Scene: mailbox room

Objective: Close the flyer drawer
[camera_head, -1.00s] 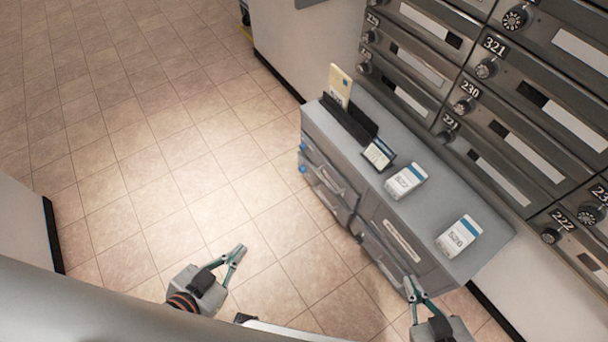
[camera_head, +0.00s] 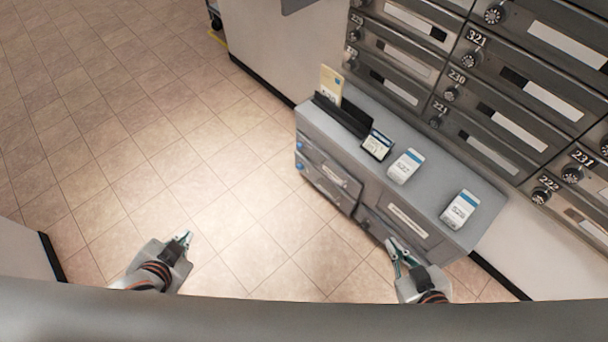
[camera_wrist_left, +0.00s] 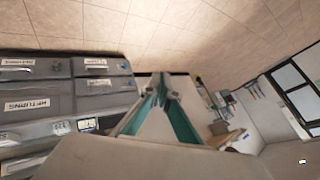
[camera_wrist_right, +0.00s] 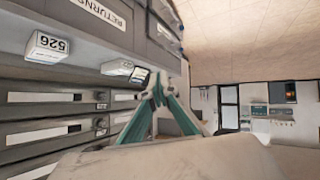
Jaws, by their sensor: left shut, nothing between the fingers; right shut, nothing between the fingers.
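A grey cabinet (camera_head: 430,155) stands against the mailbox wall, with several drawers in its front. The lower left drawer (camera_head: 328,186) seems to stand out a little from the front; I cannot read its label, so I cannot tell which is the flyer drawer. A drawer labelled RETURNS shows in the right wrist view (camera_wrist_right: 113,33). My right gripper (camera_head: 392,246) is shut and empty, close in front of the cabinet's right part; contact is unclear. My left gripper (camera_head: 187,238) is shut and empty over open floor, left of the cabinet and apart from it.
On the cabinet top are a black holder (camera_head: 343,113) with a yellow flyer (camera_head: 331,86), a small dark device (camera_head: 377,145) and two white boxes (camera_head: 406,166) (camera_head: 460,209). Mailboxes (camera_head: 480,90) fill the wall behind. The tiled floor (camera_head: 150,130) to the left is clear.

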